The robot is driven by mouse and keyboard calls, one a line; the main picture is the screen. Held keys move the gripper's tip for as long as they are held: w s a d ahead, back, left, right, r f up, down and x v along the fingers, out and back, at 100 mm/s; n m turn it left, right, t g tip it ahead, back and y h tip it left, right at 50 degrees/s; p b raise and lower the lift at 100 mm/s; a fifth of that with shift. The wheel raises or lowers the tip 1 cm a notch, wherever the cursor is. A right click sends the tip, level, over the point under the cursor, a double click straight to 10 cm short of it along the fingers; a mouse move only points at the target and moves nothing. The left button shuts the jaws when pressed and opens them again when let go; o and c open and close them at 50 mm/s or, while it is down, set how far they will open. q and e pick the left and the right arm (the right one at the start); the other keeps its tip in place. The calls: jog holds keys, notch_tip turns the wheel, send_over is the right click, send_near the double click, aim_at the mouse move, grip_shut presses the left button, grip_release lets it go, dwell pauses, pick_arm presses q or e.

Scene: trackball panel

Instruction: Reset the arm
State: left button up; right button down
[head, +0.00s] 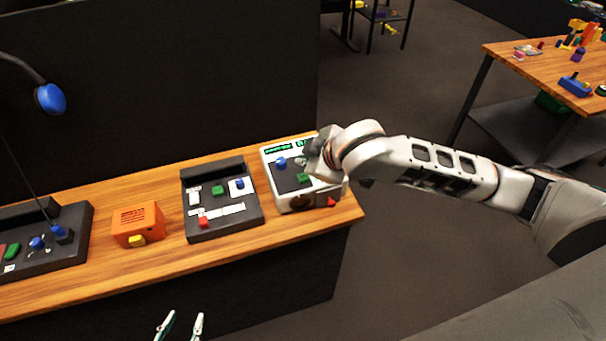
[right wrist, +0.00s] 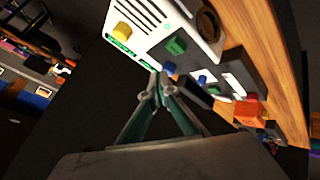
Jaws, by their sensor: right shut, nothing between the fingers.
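The white panel (head: 285,201) stands at the right end of the wooden bench, with a dark face, a blue ball-like control (head: 281,162) and a green button (head: 304,179). My right arm reaches in from the right over this panel and hides part of its top. In the right wrist view, my right gripper (right wrist: 161,75) is shut and empty, its tips close to a blue knob (right wrist: 169,69); I cannot tell whether they touch. That view also shows the panel's yellow button (right wrist: 122,31). My left gripper (head: 181,322) is open and empty at the bottom edge, in front of the bench.
A dark panel (head: 225,229) and an orange box (head: 140,222) stand to the left on the bench (head: 285,240). A further dark console (head: 75,250) and a blue-headed lamp (head: 50,98) are at far left. A dark partition rises behind. Another table (head: 540,75) is at upper right.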

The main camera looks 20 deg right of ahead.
jog(key=shift+r, duration=0.8)
jog(key=shift+s+a+f, duration=0.15)
jog(key=shift+s+a, duration=0.05)
jog(key=shift+a, duration=0.1)
jog(key=s+d+f+m+g+h, duration=0.1)
jog(key=s+d+f+m+h, duration=0.1)
jog(key=s+d+f, duration=0.4)
jog(key=s+d+f+m+h, duration=0.1)
jog(key=s+d+f+h, duration=0.2)
jog(key=s+d, duration=0.55)
jog(key=s+d+f+m+g+h, duration=0.1)
jog(key=s+d+f+m+h, duration=0.1)
jog(key=s+d+f, duration=0.5)
pick_arm(q)
jog(key=a+f, duration=0.1)
jog(key=s+a+f, duration=0.1)
jog(key=f, duration=0.1)
jog(key=shift+s+y, duration=0.1)
jog(key=shift+y, duration=0.3)
pick_arm(e)
jog(key=a+f+m+t+y, duration=0.2)
jog(key=a+f+y, duration=0.4)
jog(key=a+f, duration=0.7)
jog(key=shift+a+m+t+y, duration=0.4)
jog(key=shift+a+t, duration=0.3)
jog(key=shift+a, duration=0.5)
